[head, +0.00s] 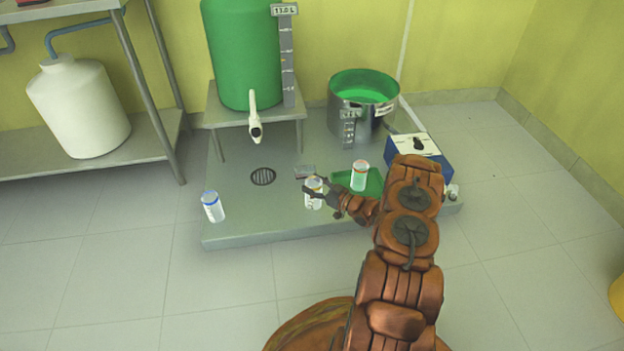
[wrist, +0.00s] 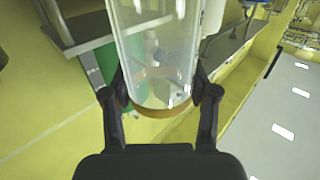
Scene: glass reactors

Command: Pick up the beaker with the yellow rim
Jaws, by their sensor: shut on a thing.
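The beaker with the yellow rim (head: 314,198) is a clear glass cylinder near the middle front of the grey platform in the head view. My gripper (head: 313,187) reaches it from the right and is shut on it, with a finger at either side. In the wrist view the beaker (wrist: 157,50) fills the space between the fingers (wrist: 160,92), and its yellow-orange rim band lies nearest the palm. I cannot tell whether its base touches the platform.
A blue-rimmed beaker (head: 213,208) stands at the platform's left front. A red-rimmed beaker (head: 360,175) stands by a green mat (head: 376,183), close to my gripper. Behind are a green tank (head: 240,55) with a tap, a steel pot (head: 362,117) and a blue device (head: 430,165).

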